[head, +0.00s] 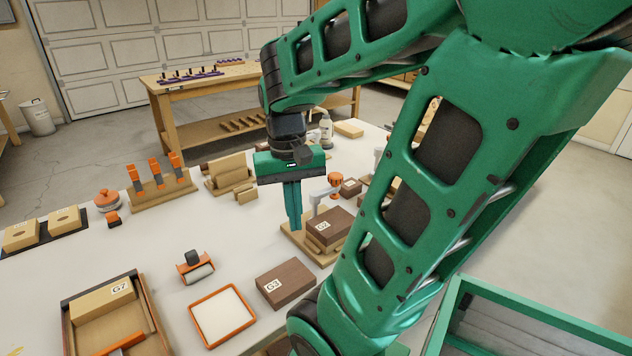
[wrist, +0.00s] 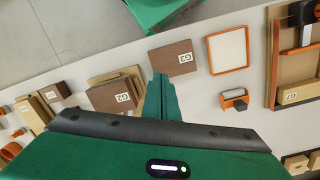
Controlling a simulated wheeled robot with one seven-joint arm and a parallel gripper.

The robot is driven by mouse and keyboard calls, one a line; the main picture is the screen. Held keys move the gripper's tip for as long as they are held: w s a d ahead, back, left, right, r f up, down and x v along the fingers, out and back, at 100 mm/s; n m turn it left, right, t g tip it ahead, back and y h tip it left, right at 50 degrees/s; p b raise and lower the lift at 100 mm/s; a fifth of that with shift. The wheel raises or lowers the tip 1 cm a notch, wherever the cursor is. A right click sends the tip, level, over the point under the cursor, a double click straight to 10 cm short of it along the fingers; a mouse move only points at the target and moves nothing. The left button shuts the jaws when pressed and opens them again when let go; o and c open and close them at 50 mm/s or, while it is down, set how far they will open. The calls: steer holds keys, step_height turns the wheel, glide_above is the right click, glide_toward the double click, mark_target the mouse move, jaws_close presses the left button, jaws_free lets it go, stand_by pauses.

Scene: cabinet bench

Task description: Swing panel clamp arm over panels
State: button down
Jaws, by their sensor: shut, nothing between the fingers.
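My gripper (head: 295,226) is shut and empty, pointing down just left of the panel clamp in the head view; its fingers also show in the wrist view (wrist: 160,88). The clamp has a grey arm (head: 318,196) with an orange knob (head: 335,179) at its upper end. A dark brown panel marked G2 (head: 340,226) sits on a light wooden base (head: 296,238), close to the right of my fingers. In the wrist view the G2 panel (wrist: 105,97) lies left of my fingers. The clamp's pivot is partly hidden, and I cannot tell whether my fingers touch the arm.
A brown block marked G3 (head: 291,281) lies in front of the base. An orange-rimmed tray (head: 194,311), a roller (head: 198,272) and a wooden tray (head: 70,310) are on the left. A rack of orange clamps (head: 158,192) stands farther back. White bench surface is clear between them.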

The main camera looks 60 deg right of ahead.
mark_target(325, 192)
steer(key=w+d+m+g+h, duration=0.2)
steer(key=w+d+m+g, duration=0.4)
steer(key=w+d+m, duration=0.8)
steer(key=shift+w+d+r+h, duration=0.4)
steer(key=shift+w+d, duration=2.1)
steer(key=shift+d, duration=1.9)
steer(key=s+d+f, duration=0.1)
steer(key=s+f, duration=0.7)
steer(key=s, duration=0.1)
steer(key=shift+s, duration=0.25)
